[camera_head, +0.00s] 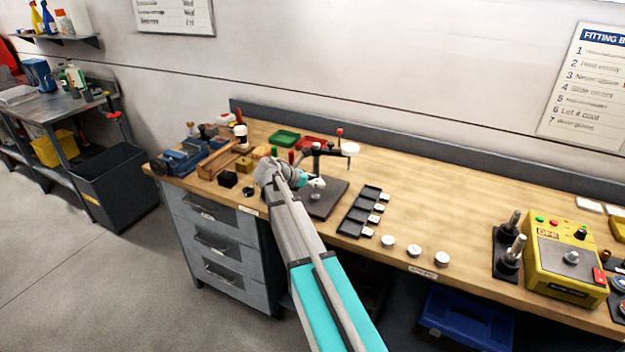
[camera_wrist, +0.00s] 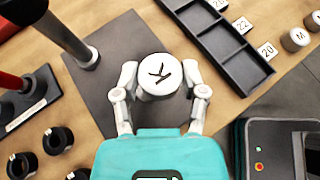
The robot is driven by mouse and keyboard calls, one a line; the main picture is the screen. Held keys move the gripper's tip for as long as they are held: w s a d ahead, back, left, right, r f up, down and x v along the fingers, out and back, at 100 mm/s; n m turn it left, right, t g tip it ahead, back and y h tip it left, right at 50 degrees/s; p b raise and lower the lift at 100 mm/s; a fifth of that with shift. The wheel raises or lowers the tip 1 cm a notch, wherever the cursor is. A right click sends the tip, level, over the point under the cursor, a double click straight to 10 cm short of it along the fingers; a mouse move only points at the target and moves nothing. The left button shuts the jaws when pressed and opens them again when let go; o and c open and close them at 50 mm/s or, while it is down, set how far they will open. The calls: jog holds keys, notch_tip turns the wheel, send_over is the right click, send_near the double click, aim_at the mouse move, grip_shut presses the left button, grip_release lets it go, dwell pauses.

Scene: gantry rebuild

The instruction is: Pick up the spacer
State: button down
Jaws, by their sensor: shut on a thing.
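The spacer (camera_wrist: 158,78) is a short white cylinder with a dark letter on its top, which looks like a turned K. It shows in the wrist view between the two fingers of my gripper (camera_wrist: 160,84), which is shut on its sides. Below it is a dark square plate (camera_wrist: 112,108); I cannot tell whether the spacer touches it. In the head view my gripper (camera_head: 316,184) is over the same plate, and the spacer there is too small to make out clearly.
A dark compartment tray (camera_head: 352,222) with number cards lies right of the plate. Several white cylinders, one a disc (camera_head: 414,250), stand along the bench front. A post stand (camera_head: 316,150) rises close behind my gripper. A yellow machine (camera_head: 565,258) stands far right.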

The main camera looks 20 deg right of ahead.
jog(key=s+a+r+p, duration=0.1)
jog(key=s+r+p, duration=0.5)
jog(key=s, duration=0.5)
jog(key=shift+s+a+r, duration=0.35)
jog(key=shift+a+r, duration=0.05)
jog(key=shift+r, duration=0.25)
